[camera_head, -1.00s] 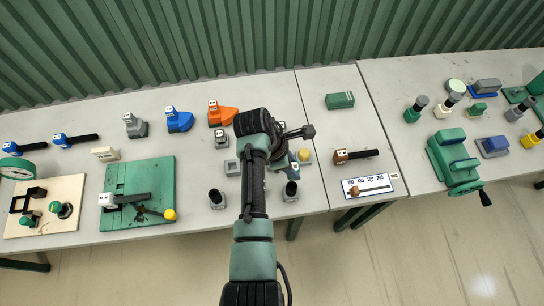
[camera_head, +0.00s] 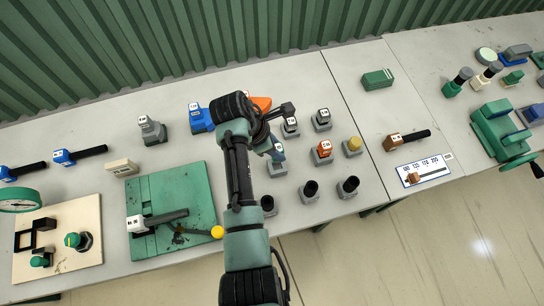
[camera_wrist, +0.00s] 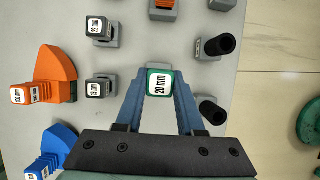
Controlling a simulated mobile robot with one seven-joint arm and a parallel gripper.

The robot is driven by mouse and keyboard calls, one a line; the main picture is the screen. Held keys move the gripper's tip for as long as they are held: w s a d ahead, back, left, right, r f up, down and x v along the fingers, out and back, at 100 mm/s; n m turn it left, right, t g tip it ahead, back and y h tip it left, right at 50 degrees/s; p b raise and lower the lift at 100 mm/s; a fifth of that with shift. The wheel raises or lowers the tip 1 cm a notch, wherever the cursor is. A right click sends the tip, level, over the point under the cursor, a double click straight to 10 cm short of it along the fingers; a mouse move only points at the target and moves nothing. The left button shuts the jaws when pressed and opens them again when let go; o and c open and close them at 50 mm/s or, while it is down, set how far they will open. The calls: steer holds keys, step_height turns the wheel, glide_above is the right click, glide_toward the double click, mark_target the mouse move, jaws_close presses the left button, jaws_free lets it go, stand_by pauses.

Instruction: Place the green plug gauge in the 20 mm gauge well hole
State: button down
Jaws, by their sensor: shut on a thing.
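The green plug gauge (camera_wrist: 159,83), with a white top label reading 20 mm, is between the two blue fingers of my gripper (camera_wrist: 159,76) in the wrist view. My gripper is shut on it. In the head view my gripper (camera_head: 276,150) points down over a grey well block (camera_head: 277,169), mostly covered by the fingers. That block's hole is hidden, so I cannot tell whether the gauge is above it or inside it.
Around the gripper stand labelled grey gauges (camera_head: 291,128), an orange-topped gauge (camera_head: 323,152), a yellow-topped one (camera_head: 354,145) and black-topped posts (camera_head: 310,189). A green plate (camera_head: 175,205) lies left. Orange (camera_wrist: 57,78) and blue (camera_wrist: 60,143) blocks stand close by.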

steer(key=shift+x, duration=0.8)
steer(key=shift+a+f, duration=0.2)
steer(key=shift+f, duration=1.9)
steer(key=shift+s+f, duration=0.1)
steer(key=shift+f, duration=0.05)
steer(key=c, duration=0.5)
jaws_free()
